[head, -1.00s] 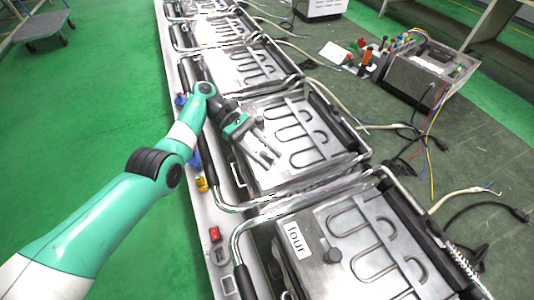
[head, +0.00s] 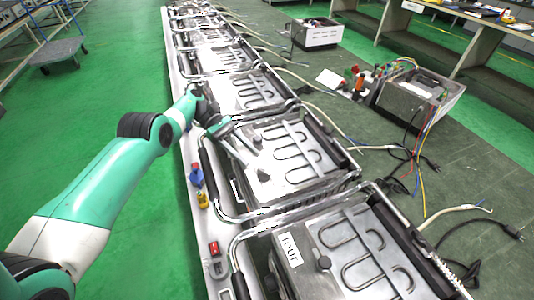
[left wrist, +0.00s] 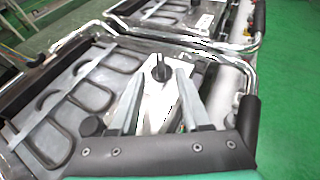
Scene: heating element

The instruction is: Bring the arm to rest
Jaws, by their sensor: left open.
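My left arm (head: 110,190) comes in from the left, and its gripper (head: 248,152) hangs over the left part of a metal heating-element unit (head: 300,150) in the middle of the row. The gripper is open and empty. In the left wrist view its two grey fingers (left wrist: 158,85) are spread apart, with a black knob (left wrist: 160,68) and a pale label plate visible between them. I cannot tell how high the fingertips are above the unit. My right gripper does not show.
Several similar units stand in a row on a long bench (head: 215,245); the nearest carries a label reading "four" (head: 289,249). Curved chrome handles (head: 235,215) stick up beside the gripper. Loose cables and a metal box (head: 420,97) lie to the right.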

